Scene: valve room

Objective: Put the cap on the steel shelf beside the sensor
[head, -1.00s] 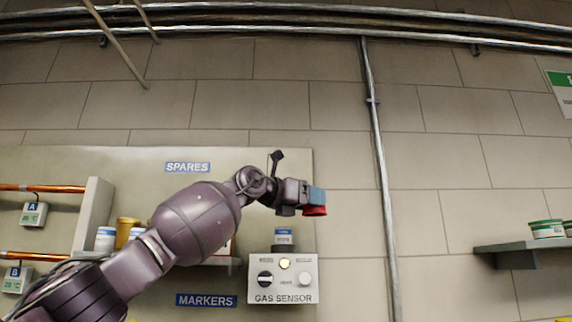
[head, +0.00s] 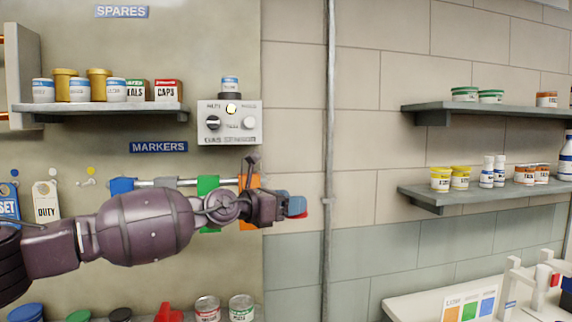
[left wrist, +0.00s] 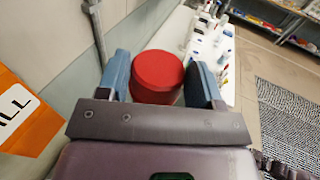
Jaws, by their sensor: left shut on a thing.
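The red round cap (left wrist: 157,76) sits between the blue fingers of my left gripper (head: 297,206), which is shut on it. In the head view only a small red edge of the cap (head: 302,214) shows under the fingers. The grey gas sensor (head: 230,124) is on the wall panel, up and to the left of the gripper in the picture. The grey shelf (head: 60,108) is just left of the sensor and bears jars and boxes. My right gripper is not in view.
A vertical pipe (head: 329,150) runs right of the gripper. Two wall shelves with tubs, the upper (head: 470,108) and lower (head: 430,196), are at right. Coloured markers hang behind my arm. A white bench (head: 415,300) is at lower right.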

